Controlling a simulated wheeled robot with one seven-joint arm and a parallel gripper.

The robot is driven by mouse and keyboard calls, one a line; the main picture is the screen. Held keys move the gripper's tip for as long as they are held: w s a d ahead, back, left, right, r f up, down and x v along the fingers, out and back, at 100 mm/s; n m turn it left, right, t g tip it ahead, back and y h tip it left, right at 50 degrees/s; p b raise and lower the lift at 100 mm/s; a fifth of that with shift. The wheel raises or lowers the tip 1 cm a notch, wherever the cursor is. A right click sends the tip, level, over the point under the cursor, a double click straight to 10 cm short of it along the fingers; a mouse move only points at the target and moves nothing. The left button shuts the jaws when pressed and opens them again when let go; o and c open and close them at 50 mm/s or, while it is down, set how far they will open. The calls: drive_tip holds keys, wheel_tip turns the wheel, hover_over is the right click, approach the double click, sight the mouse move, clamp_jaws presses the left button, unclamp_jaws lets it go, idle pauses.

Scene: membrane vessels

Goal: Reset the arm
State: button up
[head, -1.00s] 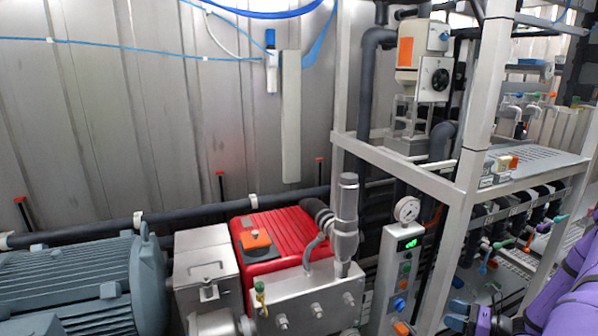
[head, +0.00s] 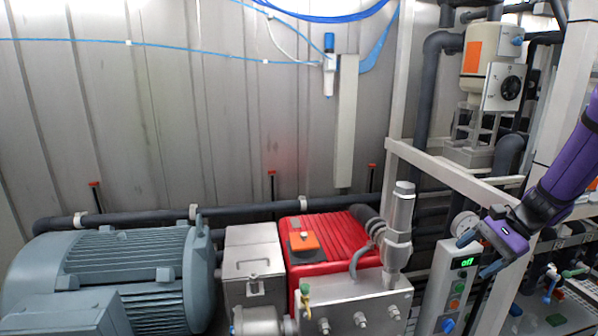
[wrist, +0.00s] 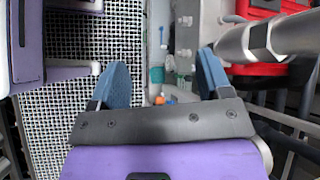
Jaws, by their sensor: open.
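My gripper (head: 475,257) is at the right of the head view, on the end of my purple arm. Its two blue-grey fingers are apart, with nothing between them, and point left. In the head view it overlaps the right edge of a narrow grey control box (head: 437,299) with a green "off" display; I cannot tell the gap between them. In the wrist view my gripper (wrist: 163,68) also shows open, above a white grid floor (wrist: 72,35) and machine parts.
A red pump (head: 335,238) with a metal block (head: 345,300) and upright cylinder (head: 398,225) stands left of the control box. A large grey motor (head: 120,265) fills the lower left. A light metal frame (head: 450,170) rises behind the gripper.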

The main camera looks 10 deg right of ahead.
drive_tip(key=s+a+r+n+h, duration=0.5)
drive_tip(key=s+a+r+n, duration=0.2)
drive_tip(key=a+r, duration=0.4)
drive_tip(key=s+a+r+n+t+h, duration=0.3)
drive_tip(key=s+r+n, duration=0.3)
drive_tip(key=s+r, duration=0.3)
drive_tip(key=s+t+h, duration=0.1)
drive_tip(key=s, duration=0.1)
drive_tip(key=shift+s+a+n, duration=0.3)
drive_tip(key=shift+s+n, duration=0.1)
